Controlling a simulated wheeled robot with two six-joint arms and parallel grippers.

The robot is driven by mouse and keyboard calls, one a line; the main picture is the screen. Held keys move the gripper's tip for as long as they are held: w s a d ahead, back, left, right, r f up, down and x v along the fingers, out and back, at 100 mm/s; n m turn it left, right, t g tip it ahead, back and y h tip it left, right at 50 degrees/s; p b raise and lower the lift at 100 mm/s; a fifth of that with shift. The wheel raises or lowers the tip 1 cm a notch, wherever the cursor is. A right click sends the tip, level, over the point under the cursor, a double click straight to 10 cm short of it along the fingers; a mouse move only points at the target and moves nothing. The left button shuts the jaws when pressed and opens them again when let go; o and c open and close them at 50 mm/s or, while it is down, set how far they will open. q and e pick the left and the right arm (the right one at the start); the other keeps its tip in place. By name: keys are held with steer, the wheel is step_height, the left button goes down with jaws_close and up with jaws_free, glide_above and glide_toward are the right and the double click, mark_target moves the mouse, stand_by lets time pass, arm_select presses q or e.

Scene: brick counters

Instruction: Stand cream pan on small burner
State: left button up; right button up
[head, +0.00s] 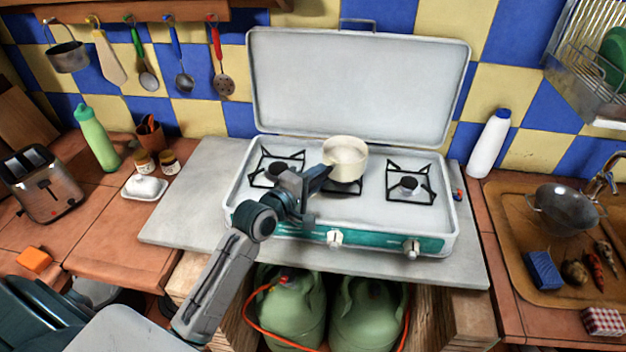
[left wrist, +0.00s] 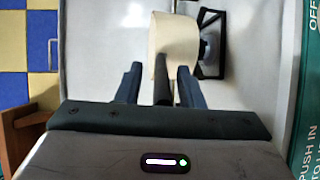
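The cream pan (head: 345,160) is upright at the middle burner of the white camping stove (head: 374,230). In the left wrist view the pan (left wrist: 175,42) has its base against the black grate (left wrist: 209,50), seemingly resting on it. The pan mostly hides this middle burner (head: 343,187) in the head view. My left gripper (head: 318,178) is at the pan's handle. In the left wrist view the dark handle (left wrist: 163,88) lies between its two fingers (left wrist: 159,78), with a gap on each side. My right gripper is not in view.
A left burner (head: 278,170) and a right burner (head: 409,186) are bare. The raised stove lid (head: 355,85) stands behind. Green gas bottles (head: 367,315) are below.

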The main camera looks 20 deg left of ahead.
arm_select(q)
steer(key=shift+r, duration=0.3)
steer(key=shift+s+a, duration=0.15)
steer(key=shift+s, duration=0.2)
steer(key=b+v, duration=0.1)
steer(key=v, duration=1)
steer(key=shift+s, duration=0.2)
steer(key=shift+o, duration=0.3)
stand_by(1.0)
